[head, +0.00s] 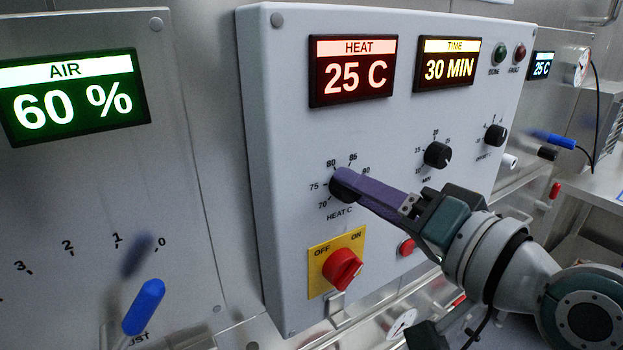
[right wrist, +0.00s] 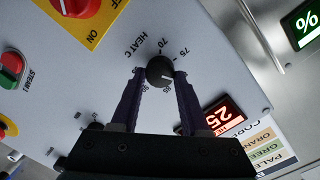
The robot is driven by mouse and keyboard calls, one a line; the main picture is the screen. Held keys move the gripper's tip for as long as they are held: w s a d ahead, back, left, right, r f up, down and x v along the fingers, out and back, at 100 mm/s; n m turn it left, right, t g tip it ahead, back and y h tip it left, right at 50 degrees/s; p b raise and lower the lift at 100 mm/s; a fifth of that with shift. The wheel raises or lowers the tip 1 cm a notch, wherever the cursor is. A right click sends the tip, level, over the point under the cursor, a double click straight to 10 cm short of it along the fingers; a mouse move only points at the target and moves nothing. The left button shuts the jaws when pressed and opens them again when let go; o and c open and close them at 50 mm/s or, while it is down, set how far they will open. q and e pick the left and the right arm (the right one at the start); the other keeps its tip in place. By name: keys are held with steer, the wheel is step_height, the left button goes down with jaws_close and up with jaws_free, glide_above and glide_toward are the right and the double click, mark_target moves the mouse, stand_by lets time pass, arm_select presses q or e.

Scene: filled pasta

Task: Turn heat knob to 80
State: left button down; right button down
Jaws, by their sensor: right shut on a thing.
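The black heat knob (head: 341,192) sits low on the grey control panel, inside a scale printed 70 to 90. My right gripper (head: 350,180) comes from the right with its purple fingers at this knob and is shut on it. In the right wrist view the knob (right wrist: 159,70) sits between the two fingertips (right wrist: 159,78). The fingers cover part of the scale, and I cannot tell which number the knob's mark points to. The HEAT display (head: 353,77) reads 25 C. My left gripper is not in view.
A red OFF/ON switch (head: 342,268) on a yellow plate is just below the heat knob. The TIME knob (head: 437,154) and another small knob (head: 495,135) are up to the right. A blue-handled lever (head: 144,307) stands out at the lower left.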

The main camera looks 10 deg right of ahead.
stand_by(0.5)
steer(key=shift+c, duration=2)
jaws_free()
steer(key=shift+s, duration=0.1)
steer(key=f+v, duration=0.1)
steer(key=v, duration=0.8)
steer(key=shift+s+d+r+b, duration=0.25)
steer(key=shift+s+r+b, duration=0.1)
steer(key=shift+r, duration=0.1)
steer(key=shift+a, duration=0.1)
